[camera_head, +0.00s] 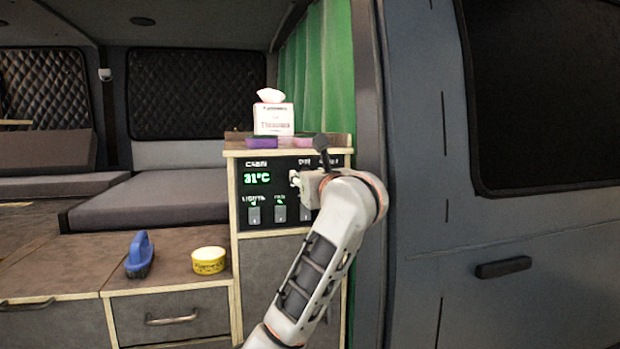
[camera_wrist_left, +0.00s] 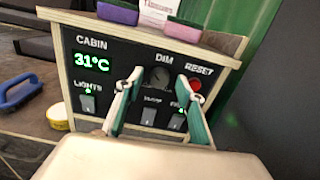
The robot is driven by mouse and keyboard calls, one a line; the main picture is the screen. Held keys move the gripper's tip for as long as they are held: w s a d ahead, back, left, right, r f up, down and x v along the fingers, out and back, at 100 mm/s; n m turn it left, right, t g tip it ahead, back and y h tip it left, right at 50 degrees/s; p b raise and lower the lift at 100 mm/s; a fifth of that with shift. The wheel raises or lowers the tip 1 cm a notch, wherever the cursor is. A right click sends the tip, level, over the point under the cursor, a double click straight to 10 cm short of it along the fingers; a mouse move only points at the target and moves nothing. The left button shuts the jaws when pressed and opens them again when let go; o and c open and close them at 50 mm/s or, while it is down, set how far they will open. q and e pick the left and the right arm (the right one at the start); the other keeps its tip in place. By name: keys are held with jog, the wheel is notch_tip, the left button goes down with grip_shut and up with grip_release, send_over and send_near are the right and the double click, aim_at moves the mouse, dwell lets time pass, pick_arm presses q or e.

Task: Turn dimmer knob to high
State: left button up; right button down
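The control panel (camera_wrist_left: 110,70) on the wooden cabinet has a dark round dimmer knob (camera_wrist_left: 158,77) below the label DIM. In the left wrist view my left gripper (camera_wrist_left: 158,82) is open, with one finger on each side of the knob. I cannot tell whether the fingers touch it or how deep they reach. In the head view the left gripper (camera_head: 298,180) is at the panel's face, and my own arm hides the knob. My right gripper is in neither view.
A red reset button (camera_wrist_left: 195,86) is right of the knob, close to the right finger. Rocker switches (camera_head: 254,215) sit below. Sponges (camera_head: 262,142) and a tissue box (camera_head: 273,118) stand on top. A blue brush (camera_head: 140,256) and yellow tin (camera_head: 208,261) are left.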

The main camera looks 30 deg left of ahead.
pick_arm(q)
jog(key=shift+w+a, duration=0.15)
jog(key=shift+a, duration=0.05)
grip_shut()
